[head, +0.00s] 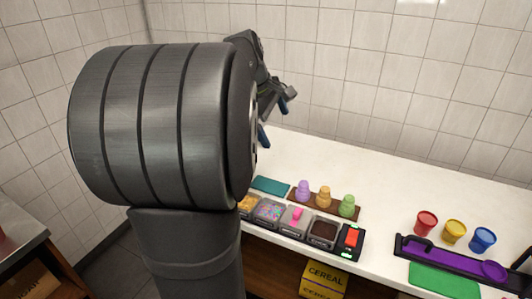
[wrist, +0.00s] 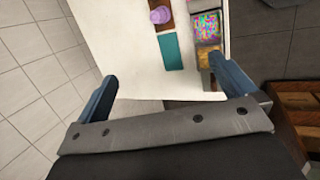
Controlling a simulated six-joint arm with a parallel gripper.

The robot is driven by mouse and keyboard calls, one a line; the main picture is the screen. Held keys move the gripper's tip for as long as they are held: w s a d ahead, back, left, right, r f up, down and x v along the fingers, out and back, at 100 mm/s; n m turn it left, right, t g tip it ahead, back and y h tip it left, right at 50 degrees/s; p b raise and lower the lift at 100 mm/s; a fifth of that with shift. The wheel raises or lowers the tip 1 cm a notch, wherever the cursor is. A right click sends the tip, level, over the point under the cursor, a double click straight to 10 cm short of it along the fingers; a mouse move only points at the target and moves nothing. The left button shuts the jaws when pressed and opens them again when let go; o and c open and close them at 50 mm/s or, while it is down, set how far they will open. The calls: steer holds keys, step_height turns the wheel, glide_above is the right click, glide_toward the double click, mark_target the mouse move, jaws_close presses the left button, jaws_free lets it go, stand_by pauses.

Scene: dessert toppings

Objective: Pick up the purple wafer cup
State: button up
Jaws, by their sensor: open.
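The purple wafer cup (head: 303,190) stands at the left end of a brown board (head: 331,206) on the white counter, beside an orange one (head: 324,196) and a green one (head: 347,206). My gripper (head: 276,114) is open and empty, raised above the back left of the counter, well apart from the cup. Its two blue fingers (wrist: 163,76) are spread in the wrist view. My arm hides part of the counter's left side in the head view.
A teal mat (head: 270,186) lies left of the board. Topping bins (head: 269,210) and a red-and-green device (head: 350,240) line the front edge. Red (head: 426,222), yellow (head: 453,232) and blue (head: 482,239) cups stand right, behind a purple tray (head: 445,258). The back counter is clear.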

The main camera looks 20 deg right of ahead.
steer(key=c, duration=0.9)
steer(key=m+t, duration=0.1)
steer(key=m, duration=1.9)
glide_toward(304, 183)
steer(key=x, duration=0.4)
steer(key=shift+s+d+f, duration=0.1)
steer(key=shift+s+f, duration=0.15)
steer(key=shift+f, duration=0.05)
steer(key=shift+w+x, duration=0.15)
steer(key=shift+x, duration=1.3)
steer(key=shift+w+x, duration=0.1)
steer(key=shift+x, duration=1.3)
